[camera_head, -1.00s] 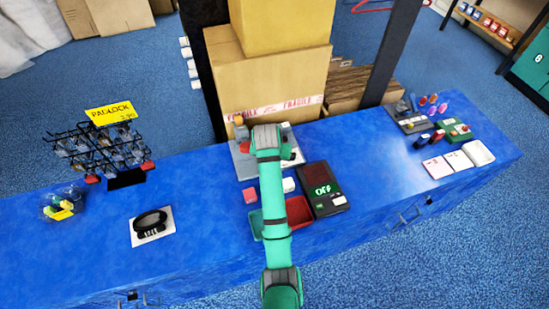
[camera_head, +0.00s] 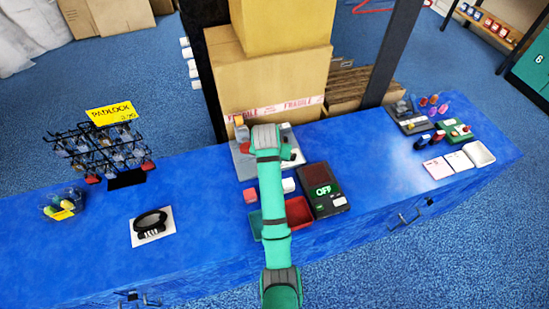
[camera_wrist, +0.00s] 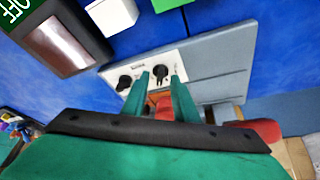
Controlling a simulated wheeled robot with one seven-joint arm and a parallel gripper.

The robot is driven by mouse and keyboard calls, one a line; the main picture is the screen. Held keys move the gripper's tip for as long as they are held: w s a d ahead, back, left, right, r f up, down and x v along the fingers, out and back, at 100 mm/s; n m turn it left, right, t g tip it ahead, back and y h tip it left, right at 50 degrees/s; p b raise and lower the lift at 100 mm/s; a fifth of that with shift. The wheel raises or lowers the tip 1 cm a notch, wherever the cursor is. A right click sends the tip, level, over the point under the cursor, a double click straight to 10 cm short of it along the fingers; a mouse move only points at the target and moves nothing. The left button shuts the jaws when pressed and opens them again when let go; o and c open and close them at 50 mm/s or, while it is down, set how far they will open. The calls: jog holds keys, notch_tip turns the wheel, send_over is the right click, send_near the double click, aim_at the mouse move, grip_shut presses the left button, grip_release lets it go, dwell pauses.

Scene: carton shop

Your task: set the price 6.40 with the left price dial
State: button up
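The grey price device (camera_head: 244,168) lies flat on the blue counter, mostly under my arm. In the wrist view its grey plate (camera_wrist: 225,72) carries a white strip with two black dials. One dial (camera_wrist: 160,74) lies between my fingertips; the other dial (camera_wrist: 125,82) is beside it, to the left in that view. The wrist view looks turned around against the head view. My gripper (camera_wrist: 159,78) has its two green fingers apart, one on each side of the first dial. I cannot tell whether they touch it. The set price is not readable. The head view hides the fingertips.
A dark box with a green OFF display (camera_head: 323,190) stands right of the device. Green (camera_head: 256,226) and red (camera_head: 299,212) trays and a small red block (camera_head: 250,195) are close by. Cardboard cartons (camera_head: 270,80) stand behind.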

jog(key=d+v, duration=0.1)
jog(key=v, duration=0.9)
jog(key=shift+a+r, duration=0.3)
jog(key=shift+a, duration=0.15)
jog(key=shift+s, duration=0.1)
